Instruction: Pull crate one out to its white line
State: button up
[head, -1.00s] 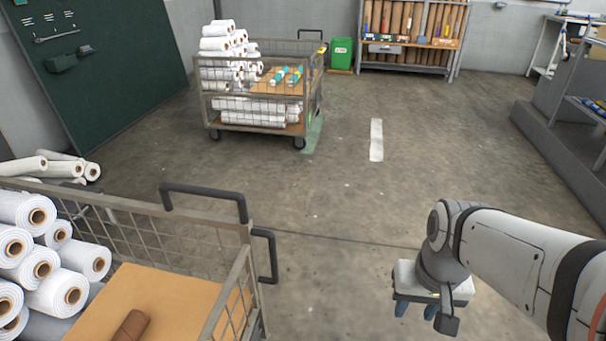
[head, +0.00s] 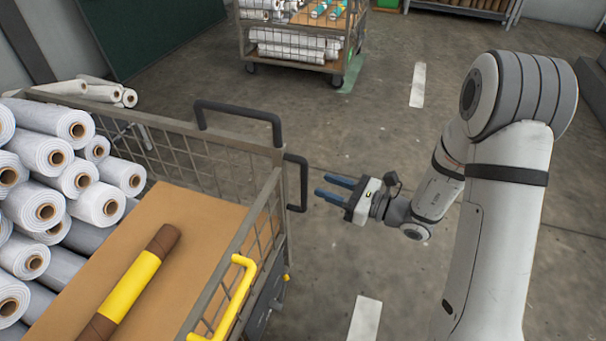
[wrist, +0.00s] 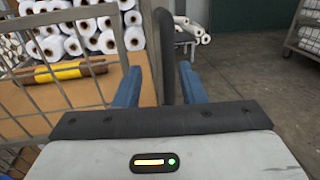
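A near wire-mesh crate (head: 232,213) on the left holds white rolls and a brown tube with a yellow band. I see no number on it, so I cannot tell whether it is crate one. In the wrist view the handle (wrist: 165,55) shows upright between the fingers. A white line (head: 365,320) lies on the floor right of the crate.
A second mesh cart (head: 296,67) with rolls stands at the back, beside a green floor mark. Another white line (head: 418,85) lies to its right. A yellow handle (head: 235,295) is on the near crate's right side. Floor between the carts is clear.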

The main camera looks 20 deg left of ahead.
aim_at(304, 175)
jog(key=shift+m+t, duration=0.4)
jog(key=shift+t, duration=0.1)
jog(key=x, duration=0.2)
jog(key=b+x, duration=0.1)
jog(key=x, duration=0.5)
jog(key=shift+w+d+f+b, duration=0.15)
jog(key=shift+w+f+b, duration=0.15)
jog(key=shift+b, duration=0.1)
jog(key=shift+c, duration=0.4)
grip_shut()
